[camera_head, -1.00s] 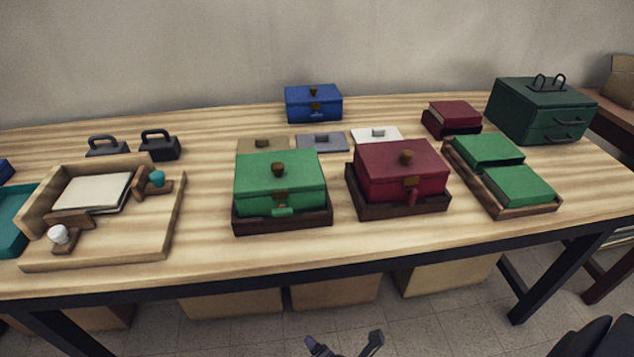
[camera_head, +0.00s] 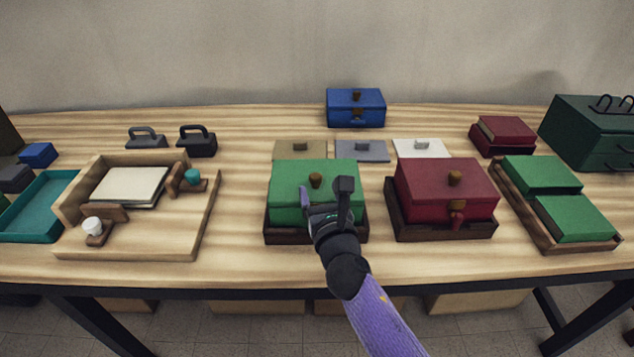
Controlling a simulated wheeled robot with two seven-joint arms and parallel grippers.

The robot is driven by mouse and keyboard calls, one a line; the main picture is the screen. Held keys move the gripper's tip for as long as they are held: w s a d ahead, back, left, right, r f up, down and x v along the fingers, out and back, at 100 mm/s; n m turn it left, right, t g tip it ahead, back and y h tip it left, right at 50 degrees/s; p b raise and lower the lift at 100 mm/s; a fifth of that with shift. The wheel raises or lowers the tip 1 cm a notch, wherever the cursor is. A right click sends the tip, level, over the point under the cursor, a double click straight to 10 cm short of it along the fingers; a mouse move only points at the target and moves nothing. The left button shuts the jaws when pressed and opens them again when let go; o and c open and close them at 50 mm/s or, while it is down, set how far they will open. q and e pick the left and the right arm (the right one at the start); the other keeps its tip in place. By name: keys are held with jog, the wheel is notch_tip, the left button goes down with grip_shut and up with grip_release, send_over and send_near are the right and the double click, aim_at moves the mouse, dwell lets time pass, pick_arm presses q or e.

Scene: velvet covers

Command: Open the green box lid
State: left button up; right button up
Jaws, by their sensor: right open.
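The green box (camera_head: 287,178) sits in a dark wooden base on the table, with its lid closed and a brown knob (camera_head: 315,180) on top. My right gripper (camera_head: 325,191) is open in front of the box, its fingers apart at the front edge of the lid and below the knob. It hides the front clasp and part of the front face. Whether the fingers touch the box I cannot tell. My left gripper is not in view.
A red box (camera_head: 430,180) stands close on the right, and a wooden tray (camera_head: 180,240) lies to the left. Behind are several flat plates and a blue box (camera_head: 343,105). A tray with green blocks (camera_head: 575,218) is at the right.

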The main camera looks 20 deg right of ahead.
aim_at(317, 183)
jog(key=w, duration=0.3)
jog(key=shift+w+d+b, duration=0.15)
jog(key=shift+w+b, duration=0.05)
jog(key=shift+b, duration=0.2)
grip_shut()
dwell(1.1)
